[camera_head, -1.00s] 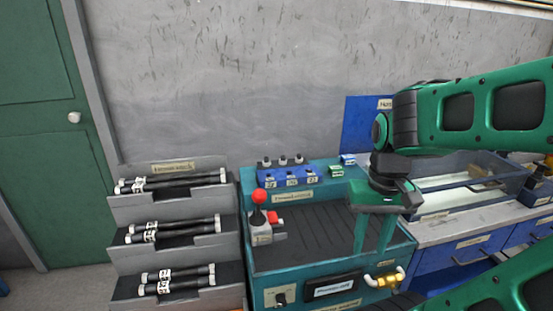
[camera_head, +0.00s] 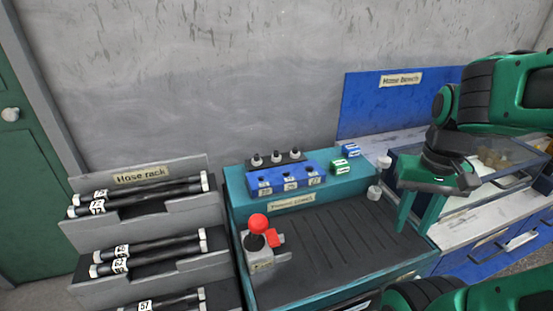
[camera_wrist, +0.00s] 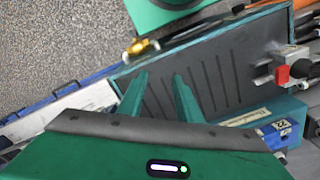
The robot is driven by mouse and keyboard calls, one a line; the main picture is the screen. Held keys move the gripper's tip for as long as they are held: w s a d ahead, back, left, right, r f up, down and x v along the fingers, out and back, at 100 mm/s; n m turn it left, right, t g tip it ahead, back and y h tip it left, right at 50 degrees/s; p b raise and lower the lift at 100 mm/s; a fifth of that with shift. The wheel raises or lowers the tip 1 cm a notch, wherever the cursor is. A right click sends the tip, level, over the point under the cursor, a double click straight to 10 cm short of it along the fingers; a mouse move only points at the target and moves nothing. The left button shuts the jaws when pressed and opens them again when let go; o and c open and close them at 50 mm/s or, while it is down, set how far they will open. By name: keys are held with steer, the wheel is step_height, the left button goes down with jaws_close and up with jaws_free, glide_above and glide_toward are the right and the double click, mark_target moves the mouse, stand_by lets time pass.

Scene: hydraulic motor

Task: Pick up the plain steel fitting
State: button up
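Two small pale grey metal cylinders stand at the right side of the teal bench in the head view: the front cylinder (camera_head: 374,192) and the back cylinder (camera_head: 384,162). Either looks like a plain steel fitting; I cannot tell which is meant. My gripper (camera_head: 417,215) points down just right of them, over the bench's right side, its two green fingers apart. In the wrist view my gripper (camera_wrist: 160,90) is open with nothing between the fingers, above the dark grooved bench top (camera_wrist: 205,82). I cannot make out the cylinders there.
A red-knobbed lever (camera_head: 258,235) stands at the bench's left. A blue numbered block (camera_head: 285,181) and a small green block (camera_head: 339,165) are at its back. The hose rack (camera_head: 140,178) is left. A clear-sided case (camera_head: 500,160) is right. The grooved middle is clear.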

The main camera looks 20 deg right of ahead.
steer(key=shift+s+r, duration=0.25)
steer(key=shift+s, duration=0.1)
steer(key=w+a+r+m, duration=0.2)
steer(key=w+r+m, duration=0.15)
steer(key=w, duration=0.65)
steer(key=w+a+r+m, duration=0.1)
steer(key=w+r+m, duration=0.25)
steer(key=w, duration=0.75)
steer(key=m, duration=0.6)
glide_above(276, 151)
steer(key=f, duration=0.3)
steer(key=a+f, duration=0.1)
steer(key=f, duration=0.1)
steer(key=shift+s, duration=0.4)
steer(key=shift+w+d+f, duration=0.1)
steer(key=shift+d+f, duration=0.05)
steer(key=shift+f, duration=0.75)
steer(key=shift+w+d+f, duration=0.15)
steer(key=shift+f, duration=0.7)
steer(key=shift+w+d+f, duration=0.1)
steer(key=shift+d+f, duration=0.05)
steer(key=shift+f, duration=0.75)
